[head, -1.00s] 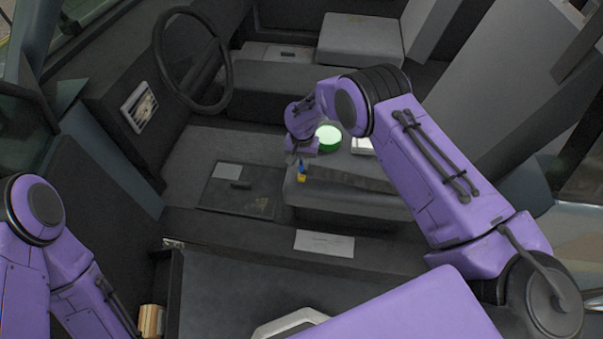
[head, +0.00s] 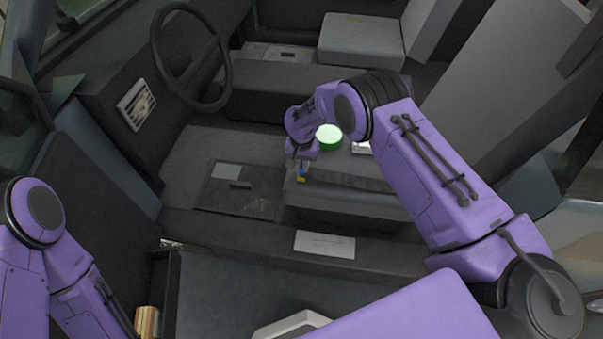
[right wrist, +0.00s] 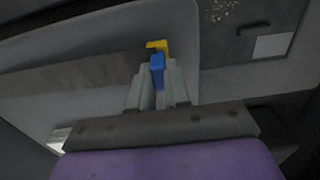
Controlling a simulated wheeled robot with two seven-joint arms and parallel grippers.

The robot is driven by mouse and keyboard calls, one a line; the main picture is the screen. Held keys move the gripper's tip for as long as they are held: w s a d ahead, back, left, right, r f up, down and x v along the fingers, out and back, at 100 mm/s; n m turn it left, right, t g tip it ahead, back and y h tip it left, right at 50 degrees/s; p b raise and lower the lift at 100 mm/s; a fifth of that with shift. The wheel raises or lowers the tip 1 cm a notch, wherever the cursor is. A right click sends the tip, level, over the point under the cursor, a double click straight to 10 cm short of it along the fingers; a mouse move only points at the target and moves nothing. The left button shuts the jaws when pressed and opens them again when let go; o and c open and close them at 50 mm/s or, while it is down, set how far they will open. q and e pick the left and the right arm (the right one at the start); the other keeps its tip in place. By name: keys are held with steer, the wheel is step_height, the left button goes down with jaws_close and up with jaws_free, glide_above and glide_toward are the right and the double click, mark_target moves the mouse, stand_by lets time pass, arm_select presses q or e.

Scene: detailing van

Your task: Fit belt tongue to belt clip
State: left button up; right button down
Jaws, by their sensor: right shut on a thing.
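My right gripper (right wrist: 157,88) is shut on a small blue piece, apparently the belt tongue (right wrist: 157,68). In the head view the gripper (head: 298,164) points down at the front left corner of the grey seat cushion. A small yellow piece, apparently the belt clip (right wrist: 159,46), is right by the blue tip; it also shows in the head view (head: 301,179). A dark strap (head: 350,182) runs right from there along the cushion. My left gripper is out of view.
A green round tin with a pale top (head: 328,138) stands on the cushion close behind my right gripper. A white label sheet (head: 324,244) lies on the ledge in front. A steering wheel (head: 190,58) is at the back left. The floor left of the cushion is clear.

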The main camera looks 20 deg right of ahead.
mark_target(301, 166)
steer(key=shift+f, duration=0.1)
stand_by(0.5)
steer(key=c, duration=1)
jaws_free()
step_height(301, 166, up, 11)
steer(key=shift+f, duration=0.2)
